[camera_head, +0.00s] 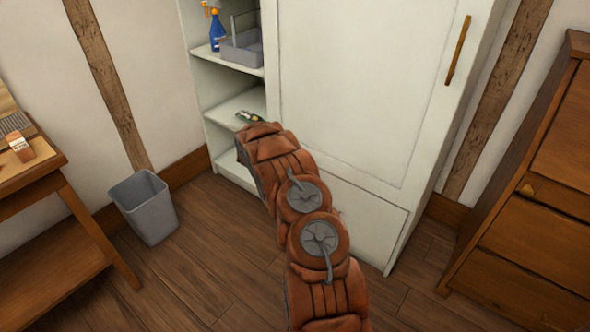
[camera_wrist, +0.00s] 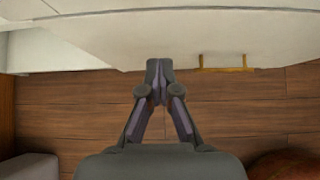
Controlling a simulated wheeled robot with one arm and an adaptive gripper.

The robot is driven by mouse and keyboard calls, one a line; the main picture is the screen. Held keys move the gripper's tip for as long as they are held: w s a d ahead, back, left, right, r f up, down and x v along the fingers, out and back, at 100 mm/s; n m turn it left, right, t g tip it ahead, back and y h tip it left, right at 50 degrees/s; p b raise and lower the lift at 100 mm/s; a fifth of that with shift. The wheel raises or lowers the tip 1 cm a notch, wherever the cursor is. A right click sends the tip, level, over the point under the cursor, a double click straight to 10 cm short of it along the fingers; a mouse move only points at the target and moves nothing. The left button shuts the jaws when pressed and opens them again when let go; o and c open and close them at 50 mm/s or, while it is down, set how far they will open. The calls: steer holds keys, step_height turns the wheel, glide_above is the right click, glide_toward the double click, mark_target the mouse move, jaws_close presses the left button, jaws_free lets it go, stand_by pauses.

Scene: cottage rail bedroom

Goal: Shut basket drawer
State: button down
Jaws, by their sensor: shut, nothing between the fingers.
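The white wardrobe (camera_head: 350,90) has a low drawer front (camera_head: 370,213) at its base, which I take to be the basket drawer. My arm hides the left part of this front in the head view, and I cannot tell there whether it stands out. In the wrist view a white front (camera_wrist: 210,38) with a wooden bar handle (camera_wrist: 225,68) spans the top. My gripper (camera_wrist: 159,68) is shut and empty, its fingertips at the lower edge of this front, left of the handle. Contact cannot be told. In the head view my gripper is hidden behind my arm.
A grey bin (camera_head: 146,208) stands on the floor at left, near a wooden desk (camera_head: 50,195). Open shelves (camera_head: 225,105) hold a blue spray bottle (camera_head: 217,32) and a grey caddy (camera_head: 241,48). A wooden dresser (camera_head: 535,200) stands at right. Floor (camera_head: 215,270) shows clear before the wardrobe.

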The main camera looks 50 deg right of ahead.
steer(key=v, duration=0.7)
steer(key=shift+s+a+r, duration=0.1)
steer(key=shift+a, duration=0.05)
steer(key=s+a+r+m+g+y, duration=0.1)
steer(key=s+a+r+m, duration=0.4)
steer(key=s+a+r, duration=0.3)
steer(key=s+a+r+m+g+y, duration=0.1)
steer(key=s+a+r+m, duration=0.5)
steer(key=r, duration=0.4)
steer(key=s+a+r+m+g+y, duration=0.1)
steer(key=s+a+r+m+y, duration=0.25)
steer(key=s+a, duration=1.15)
steer(key=s+a+r+m+g+y, duration=0.15)
steer(key=s+a+m+y, duration=0.3)
steer(key=s+a, duration=0.95)
step_height(320, 180, up, 22)
steer(key=t+h+p, duration=0.1)
steer(key=p, duration=1.9)
steer(key=shift+s+f+t, duration=0.15)
steer(key=shift+s+t, duration=0.05)
steer(key=shift+t, duration=0.15)
